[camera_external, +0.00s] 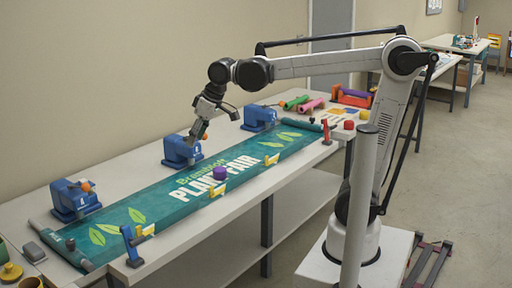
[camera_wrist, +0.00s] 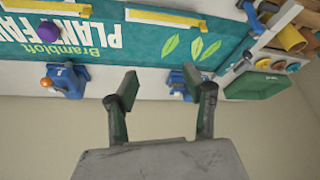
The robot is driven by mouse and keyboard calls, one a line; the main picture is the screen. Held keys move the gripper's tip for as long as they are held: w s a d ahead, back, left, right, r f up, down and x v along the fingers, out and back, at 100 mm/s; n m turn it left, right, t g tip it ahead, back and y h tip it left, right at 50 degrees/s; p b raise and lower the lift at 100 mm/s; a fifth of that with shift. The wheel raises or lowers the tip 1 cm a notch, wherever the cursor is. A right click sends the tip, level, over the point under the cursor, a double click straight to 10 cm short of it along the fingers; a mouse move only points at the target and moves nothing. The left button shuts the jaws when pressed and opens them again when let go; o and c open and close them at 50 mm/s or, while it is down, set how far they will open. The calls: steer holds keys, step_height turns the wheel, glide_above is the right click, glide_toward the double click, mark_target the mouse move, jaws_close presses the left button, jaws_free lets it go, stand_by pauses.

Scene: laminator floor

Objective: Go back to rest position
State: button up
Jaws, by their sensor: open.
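My gripper (camera_external: 197,130) hangs above the back edge of the table, just over the middle blue device (camera_external: 180,152). In the wrist view my gripper (camera_wrist: 163,92) is open, with its two fingers apart and nothing between them. A green banner (camera_external: 195,183) with white and yellow lettering and leaf prints lies flat along the table; it also shows in the wrist view (camera_wrist: 140,42). My gripper is apart from the banner.
Blue devices stand along the back edge, left (camera_external: 75,200) and right (camera_external: 259,118). A purple cylinder (camera_external: 220,174) and yellow pieces (camera_external: 271,159) sit on the banner. Coloured rolls (camera_external: 312,105) lie at the far end. A wall (camera_external: 120,70) rises behind the table.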

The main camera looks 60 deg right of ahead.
steer(key=s+d+f+m+t, duration=0.1)
steer(key=s+d+f, duration=0.3)
steer(key=s, duration=0.4)
steer(key=s+d+f+m+t, duration=0.1)
steer(key=s+d+f, duration=0.4)
steer(key=s+f, duration=0.2)
steer(key=shift+s+f+h, duration=0.3)
steer(key=shift+s+h, duration=0.1)
steer(key=shift+s, duration=0.7)
